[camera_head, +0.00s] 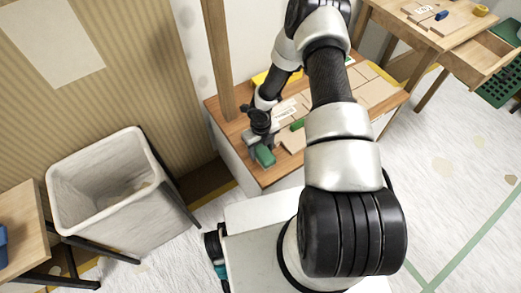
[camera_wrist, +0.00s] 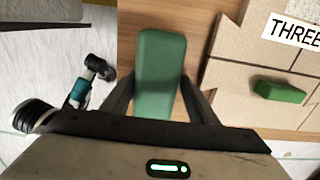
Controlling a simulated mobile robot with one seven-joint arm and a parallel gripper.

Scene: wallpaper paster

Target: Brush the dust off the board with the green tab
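A green oblong block (camera_wrist: 160,70), perhaps the brush, lies between the fingers of my gripper (camera_wrist: 158,84); both fingertips appear to press its sides. It also shows in the head view (camera_head: 264,155), at the near end of the wooden table, under my gripper (camera_head: 259,140). Its underside is hidden. A small green tab (camera_wrist: 280,91) sits on a light brown board (camera_wrist: 235,83) to the right of my gripper. The tab also shows in the head view (camera_head: 297,124). I cannot make out dust on the board.
A label reading THREE (camera_wrist: 292,31) lies beyond the tab. Several more light boards cover the wooden table (camera_head: 228,120), partly hidden by my arm. A wooden post (camera_head: 217,60) stands at its left. A pale bin (camera_head: 115,200) stands on the floor further left.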

